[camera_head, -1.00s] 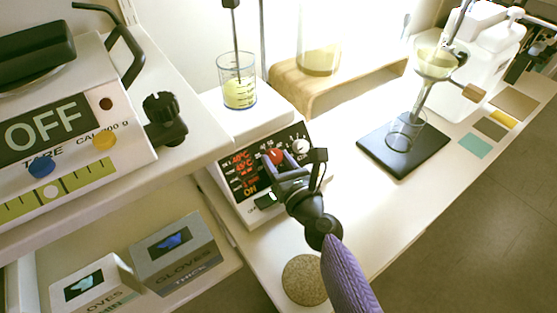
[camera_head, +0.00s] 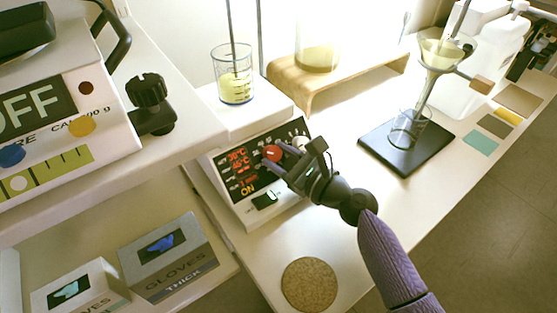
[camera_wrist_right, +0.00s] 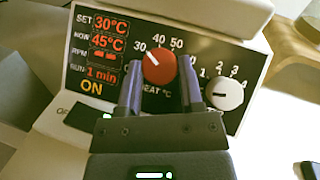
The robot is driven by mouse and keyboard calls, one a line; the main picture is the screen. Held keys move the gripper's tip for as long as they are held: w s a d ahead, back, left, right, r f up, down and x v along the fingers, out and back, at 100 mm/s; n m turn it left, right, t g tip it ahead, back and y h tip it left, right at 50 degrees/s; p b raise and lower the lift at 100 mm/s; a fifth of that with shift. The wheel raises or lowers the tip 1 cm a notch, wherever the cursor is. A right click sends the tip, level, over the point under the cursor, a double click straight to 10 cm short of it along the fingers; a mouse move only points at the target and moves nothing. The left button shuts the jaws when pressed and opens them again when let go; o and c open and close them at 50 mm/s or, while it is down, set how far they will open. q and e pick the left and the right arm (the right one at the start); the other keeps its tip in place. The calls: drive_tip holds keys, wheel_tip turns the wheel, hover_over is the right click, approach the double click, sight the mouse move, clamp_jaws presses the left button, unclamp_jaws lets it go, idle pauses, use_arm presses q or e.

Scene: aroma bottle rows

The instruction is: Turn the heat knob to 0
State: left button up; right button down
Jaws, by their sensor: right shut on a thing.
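The red heat knob (camera_head: 271,153) is on the sloped front panel of the white hotplate stirrer (camera_head: 236,212). In the right wrist view the red knob (camera_wrist_right: 159,67) has its white mark pointing up and left, near the printed 30. The display (camera_wrist_right: 102,48) there reads SET 30°C, NOW 45°C and ON. My right gripper (camera_head: 279,160) is shut on the red knob, with one finger on each side of it in the wrist view. The lower part of the knob's scale is hidden by the gripper. My left gripper is not in view.
A white knob (camera_wrist_right: 223,93) sits just right of the red one. A beaker (camera_head: 235,88) of yellow liquid stands on the hotplate. A scale (camera_head: 60,130) is on the shelf at left, with glove boxes (camera_head: 165,253) below. A cork disc (camera_head: 309,284) lies in front.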

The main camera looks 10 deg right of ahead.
drive_tip(key=n+g+y, duration=0.1)
drive_tip(key=n, duration=0.1)
drive_tip(key=n+g+y, duration=0.1)
drive_tip(key=n+g, duration=0.1)
drive_tip(key=n, duration=0.1)
drive_tip(key=shift+w+d+b, duration=0.1)
drive_tip(key=shift+d+b, duration=0.05)
drive_tip(key=shift+b, duration=0.15)
drive_tip(key=n+g, duration=0.1)
drive_tip(key=n, duration=0.1)
drive_tip(key=n+g, duration=0.1)
drive_tip(key=shift+w+r+n+g+y, duration=0.2)
drive_tip(key=shift+n+g+y, duration=0.1)
drive_tip(key=shift+n+y, duration=0.1)
drive_tip(key=shift+n+g+p, duration=0.3)
drive_tip(key=shift+n+g, duration=0.3)
drive_tip(key=shift+n, duration=0.3)
drive_tip(key=shift+n+g, duration=0.4)
drive_tip(key=shift+n, duration=0.1)
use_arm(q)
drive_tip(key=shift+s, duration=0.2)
use_arm(e)
drive_tip(key=shift+c, duration=2.4)
unclamp_jaws()
drive_tip(key=shift+o, duration=1.1)
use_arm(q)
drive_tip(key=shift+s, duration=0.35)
